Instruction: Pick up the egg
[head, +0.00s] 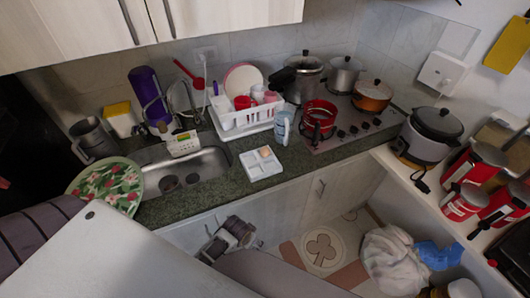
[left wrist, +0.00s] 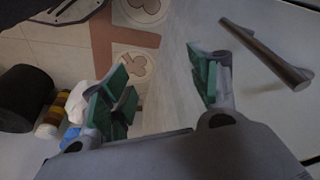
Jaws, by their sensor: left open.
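A small tan egg (head: 265,152) sits in a white compartment tray (head: 255,171) on the green-speckled counter, right of the sink. My left gripper (head: 229,238) is in front of the lower cabinets, below and left of the tray, apart from the egg. In the left wrist view, the left gripper (left wrist: 158,85) shows its green-padded fingers spread with nothing between them. The egg does not show in that view. My right gripper is not in view.
A light-blue mug (head: 282,127) and a white dish rack (head: 245,121) stand behind the tray. A red pot (head: 318,119) is to the right and the sink (head: 184,172) to the left. A cabinet handle (left wrist: 266,53) lies near the left gripper.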

